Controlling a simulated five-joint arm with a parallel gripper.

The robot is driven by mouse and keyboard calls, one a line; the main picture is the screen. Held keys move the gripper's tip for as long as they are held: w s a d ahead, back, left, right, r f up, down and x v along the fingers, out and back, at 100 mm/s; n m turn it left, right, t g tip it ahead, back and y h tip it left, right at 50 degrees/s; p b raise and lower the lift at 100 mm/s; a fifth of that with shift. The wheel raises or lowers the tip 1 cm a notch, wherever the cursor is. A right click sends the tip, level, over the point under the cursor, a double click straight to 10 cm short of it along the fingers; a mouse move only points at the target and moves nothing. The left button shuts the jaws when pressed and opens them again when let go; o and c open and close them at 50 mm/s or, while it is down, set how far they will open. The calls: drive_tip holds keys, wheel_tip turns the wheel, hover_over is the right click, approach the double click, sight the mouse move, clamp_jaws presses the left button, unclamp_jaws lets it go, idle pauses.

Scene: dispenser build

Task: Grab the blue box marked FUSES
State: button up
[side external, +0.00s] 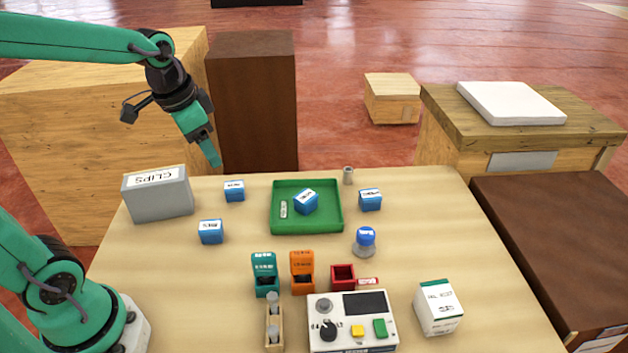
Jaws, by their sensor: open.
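Several small blue boxes with white labels are on the table, and the labels are too small for me to tell which one reads FUSES. One blue box (234,191) stands at the back left, and another blue box (210,232) stands in front of it. A third blue box (306,202) sits tilted in the green tray (330,226). One more blue box (370,200) stands just right of the tray. My gripper (213,158) is open, empty and in the air, above the back left of the table.
A grey CLIPS box (158,197) stands at the left edge. A blue-topped jar (365,242), teal dispenser (265,275), orange dispenser (302,273), red bin (343,277), control box (353,322) and white carton (438,307) stand nearer the front. The table's right side is mostly clear.

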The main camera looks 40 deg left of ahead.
drive_tip(key=w+a+f+m+g, duration=0.2)
drive_tip(key=w+a+f, duration=0.2)
drive_tip(key=w+f, duration=0.15)
drive_tip(key=m+g, duration=0.1)
drive_tip(key=m, duration=0.2)
hover_over(234, 185)
wheel_tip(234, 185, down, 8)
drive_tip(key=shift+a+f, duration=0.1)
drive_tip(key=shift+f, duration=0.1)
drive_tip(key=shift+w+a+f, duration=0.1)
drive_tip(key=shift+a+f, duration=0.05)
drive_tip(key=shift+f, duration=0.1)
drive_tip(key=shift+d+f, duration=0.15)
drive_tip(key=shift+f, duration=1.8)
drive_tip(key=shift+d+f, duration=0.1)
drive_tip(key=shift+f, duration=1.85)
drive_tip(key=c, duration=1.1)
drive_tip(key=shift+r, duration=0.15)
